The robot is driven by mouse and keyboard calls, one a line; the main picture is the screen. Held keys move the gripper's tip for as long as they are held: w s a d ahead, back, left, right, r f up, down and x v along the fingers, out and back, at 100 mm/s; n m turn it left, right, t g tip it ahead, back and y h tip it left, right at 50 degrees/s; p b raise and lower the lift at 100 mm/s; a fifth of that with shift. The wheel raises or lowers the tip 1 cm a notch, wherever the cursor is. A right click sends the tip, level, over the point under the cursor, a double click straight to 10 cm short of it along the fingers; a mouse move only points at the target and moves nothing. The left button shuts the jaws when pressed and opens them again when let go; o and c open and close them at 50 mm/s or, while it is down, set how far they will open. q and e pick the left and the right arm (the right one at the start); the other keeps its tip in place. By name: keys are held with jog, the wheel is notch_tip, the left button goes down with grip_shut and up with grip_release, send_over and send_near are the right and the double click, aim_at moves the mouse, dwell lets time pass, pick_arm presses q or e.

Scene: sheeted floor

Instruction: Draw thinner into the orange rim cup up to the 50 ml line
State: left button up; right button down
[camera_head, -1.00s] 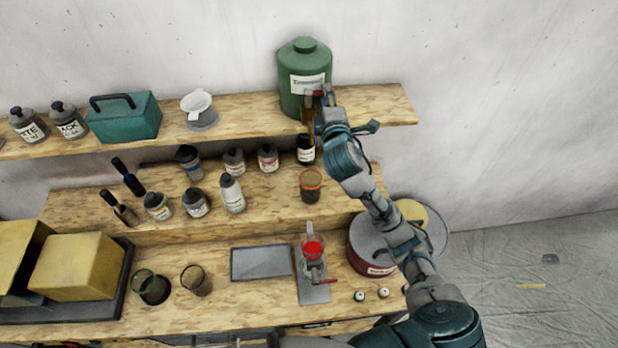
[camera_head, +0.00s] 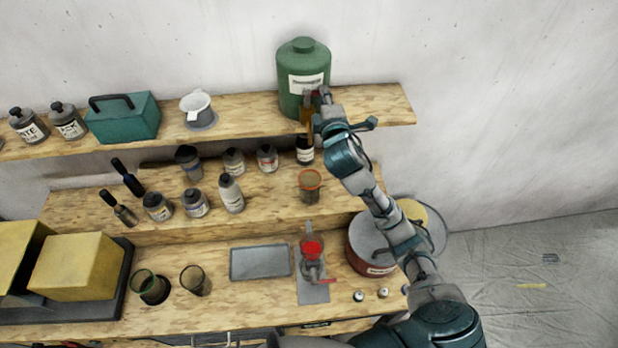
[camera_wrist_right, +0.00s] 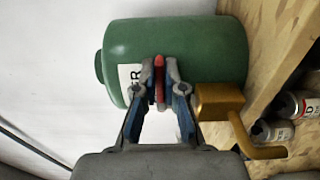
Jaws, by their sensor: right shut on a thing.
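The green drum (camera_head: 303,62) with a white label stands on the top shelf; it also shows in the right wrist view (camera_wrist_right: 200,50). A brass tap (camera_wrist_right: 220,102) sits at its front, its spout (camera_head: 306,128) pointing down in the head view. My right gripper (camera_head: 318,97) is shut on the red tap lever (camera_wrist_right: 159,80), its two fingers on either side of it. The orange rim cup (camera_head: 310,187) stands upright on the middle shelf, roughly below the spout. Its liquid level and 50 ml line cannot be made out. My left gripper is not in view.
A dark bottle (camera_head: 305,150) stands just behind the cup. Several paint bottles, one of them white (camera_head: 231,193), stand left of it.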

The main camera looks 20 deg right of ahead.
jog(key=shift+w+d+f+n+y, duration=0.1)
jog(key=shift+d+n+y, duration=0.05)
jog(key=shift+n+y, duration=0.4)
jog(key=shift+d+y, duration=0.1)
jog(key=shift+y, duration=0.35)
jog(key=shift+w+d+n+y, duration=0.1)
jog(key=shift+n+y, duration=0.55)
jog(key=shift+y, duration=0.05)
jog(key=shift+d+r+n+y, duration=0.15)
jog(key=shift+n+y, duration=0.15)
jog(key=shift+y, duration=0.25)
jog(key=shift+d+r+n+y, duration=0.1)
jog(key=shift+n+y, duration=0.2)
jog(key=shift+y, duration=0.25)
